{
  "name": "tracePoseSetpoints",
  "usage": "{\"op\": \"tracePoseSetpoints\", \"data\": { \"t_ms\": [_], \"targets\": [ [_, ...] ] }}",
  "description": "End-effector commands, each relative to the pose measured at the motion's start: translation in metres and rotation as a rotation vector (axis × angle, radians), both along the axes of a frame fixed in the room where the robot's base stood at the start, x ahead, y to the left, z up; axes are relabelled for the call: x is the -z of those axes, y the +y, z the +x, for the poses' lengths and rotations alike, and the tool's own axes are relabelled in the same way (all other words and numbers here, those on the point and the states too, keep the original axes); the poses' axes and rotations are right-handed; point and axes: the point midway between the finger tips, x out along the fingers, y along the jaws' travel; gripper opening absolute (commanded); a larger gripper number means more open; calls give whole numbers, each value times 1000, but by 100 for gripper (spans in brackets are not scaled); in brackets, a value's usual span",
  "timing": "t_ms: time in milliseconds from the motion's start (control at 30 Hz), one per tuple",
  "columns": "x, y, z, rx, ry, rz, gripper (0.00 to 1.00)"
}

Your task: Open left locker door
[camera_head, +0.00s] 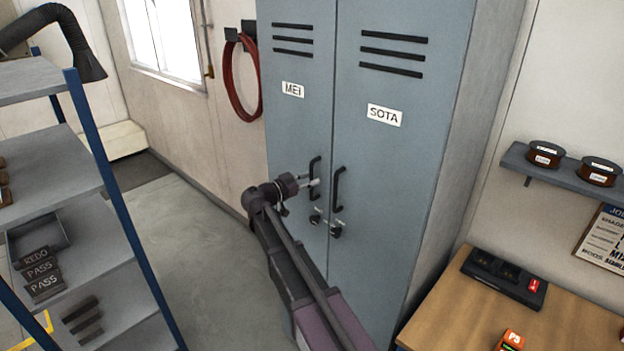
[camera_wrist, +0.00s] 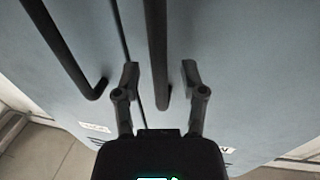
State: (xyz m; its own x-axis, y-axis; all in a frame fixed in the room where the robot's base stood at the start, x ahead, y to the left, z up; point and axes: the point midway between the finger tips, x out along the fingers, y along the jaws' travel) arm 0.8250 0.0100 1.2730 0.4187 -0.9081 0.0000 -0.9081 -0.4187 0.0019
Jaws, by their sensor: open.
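The grey-blue locker has a left door (camera_head: 297,120) labelled MEI and a right door (camera_head: 395,150) labelled SOTA; both look closed. The left door's dark upright bar handle (camera_head: 314,170) is beside the seam, and the right door's handle (camera_head: 338,188) is just across it. My gripper (camera_head: 311,183) is at the left handle. In the wrist view, which looks turned over, my open fingers (camera_wrist: 160,80) have the left handle (camera_wrist: 157,45) between them in the picture, with a gap on each side. The right handle (camera_wrist: 68,50) lies outside them. How deep the fingers reach is unclear.
Locks with keys (camera_head: 336,230) sit below the handles. A shelf rack (camera_head: 120,200) with blue posts stands at left. A wooden bench (camera_head: 450,315) stands right of the locker. A red hose (camera_head: 236,85) hangs on the wall. The floor (camera_head: 190,225) between rack and locker is clear.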

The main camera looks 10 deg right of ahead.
Motion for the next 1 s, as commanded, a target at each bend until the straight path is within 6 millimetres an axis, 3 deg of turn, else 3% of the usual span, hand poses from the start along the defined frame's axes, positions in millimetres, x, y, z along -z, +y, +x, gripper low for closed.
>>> {"op": "tracePoseSetpoints", "data": {
  "t_ms": [467,500,667,700,1000],
  "targets": [
    [0,-9,4,-1,0,0,54],
    [0,-9,4,-1,0,0,51],
    [0,-9,4,-1,0,0,4],
    [0,-9,4,-1,0,0,0],
    [0,-9,5,2,0,0,0]
  ]
}}
